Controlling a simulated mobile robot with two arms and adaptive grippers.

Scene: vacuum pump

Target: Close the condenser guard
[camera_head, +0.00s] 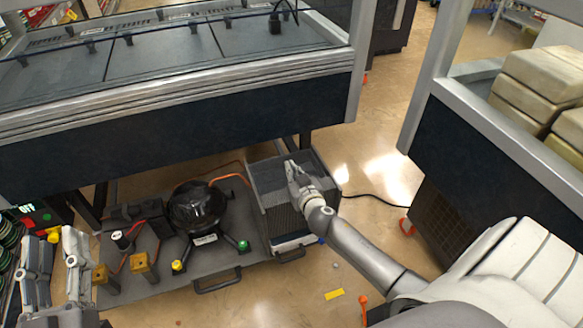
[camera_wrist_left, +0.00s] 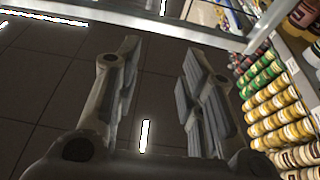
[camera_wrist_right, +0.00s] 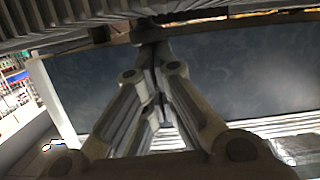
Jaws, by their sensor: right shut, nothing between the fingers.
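The condenser (camera_head: 270,211) is a grey finned box at the right end of the pump tray under the display case. A dark panel (camera_head: 322,175), seemingly its guard, lies over its top; I cannot tell whether it is fully closed. My right gripper (camera_head: 291,165) is shut and empty, with its fingertips over or against this panel; contact is unclear. The right wrist view shows the closed fingertips (camera_wrist_right: 152,42) below a ridged grey surface. My left gripper (camera_head: 54,236) is open and empty at the far left, away from the condenser; its spread fingers show in the left wrist view (camera_wrist_left: 155,60).
The grey tray (camera_head: 225,265) carries a round black compressor (camera_head: 197,207) and yellow valve blocks (camera_head: 143,265). The display case (camera_head: 180,130) overhangs it. A black cable (camera_head: 375,197) lies on the floor to the right.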

